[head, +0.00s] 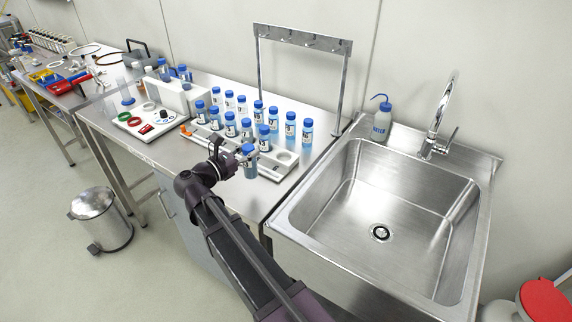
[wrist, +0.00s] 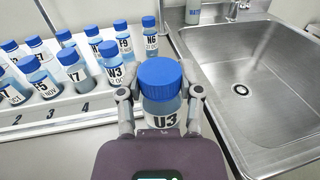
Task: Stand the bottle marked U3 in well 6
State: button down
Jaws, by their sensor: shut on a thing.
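In the head view my gripper (head: 240,157) holds the bottle (head: 250,167) at the near side of the white rack (head: 262,170). I cannot tell whether its base touches anything. The rack (wrist: 70,112) shows the numbers 2, 3 and 4 on its front in the wrist view. An empty round well (head: 285,157) shows at its right end in the head view. The number 6 is hidden or not readable.
Several blue-capped bottles stand in and behind the rack, among them W3 (wrist: 113,66) and Y7 (wrist: 75,76) just beyond my gripper. A steel sink (head: 385,205) adjoins the bench on the right. A metal frame (head: 302,40) stands at the back.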

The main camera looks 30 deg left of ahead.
jog(key=a+f+b+x, duration=0.1)
jog(key=a+x, duration=0.1)
jog(key=x, duration=1.2)
jog(key=shift+w+f, duration=0.2)
jog(key=shift+w, duration=0.3)
jog(key=shift+w+d+f+b, duration=0.1)
jog(key=shift+w+f+b, duration=0.25)
jog(key=shift+f+b, duration=0.65)
jog(key=shift+w+d+f+b, duration=0.1)
jog(key=shift+w+f+b, duration=0.2)
jog(key=shift+f+b, duration=0.65)
jog(key=shift+c, duration=1.3)
grip_release()
jog(key=shift+r, duration=0.15)
